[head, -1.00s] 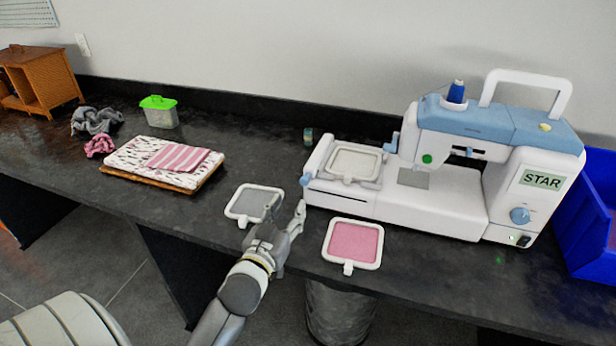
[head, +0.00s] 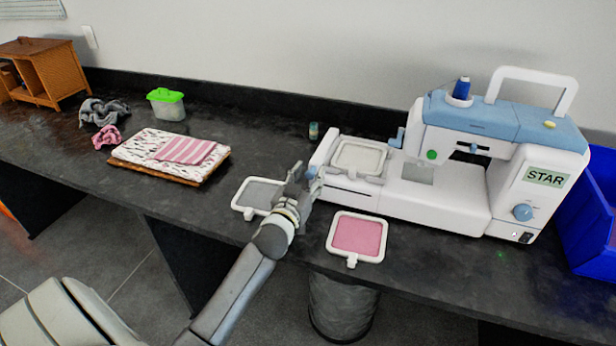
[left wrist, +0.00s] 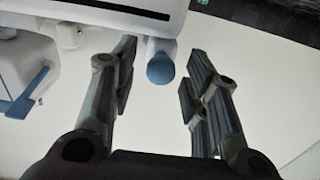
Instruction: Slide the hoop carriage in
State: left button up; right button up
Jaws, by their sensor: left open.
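The white and blue sewing machine (head: 440,205) stands on the dark bench, with a STAR label on its right side. The hoop carriage (head: 325,155) is the white arm at the machine's left end, with a white hoop (head: 358,158) holding pale grey cloth beside it. My left gripper (head: 306,172) is at the carriage's near left end, partly covering a blue knob there. In the left wrist view, the blue round knob (left wrist: 160,70) on its white stem lies between my open left fingers (left wrist: 155,85), with gaps on both sides. My right gripper is not in view.
A hoop with pink cloth (head: 357,237) lies at the bench's front edge, right of my arm. A grey hoop (head: 257,195) lies partly behind my gripper. A folded cloth stack (head: 170,155) is further left. A blue bin (head: 590,235) stands at the right.

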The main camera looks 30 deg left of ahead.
pick_arm(q)
grip_shut()
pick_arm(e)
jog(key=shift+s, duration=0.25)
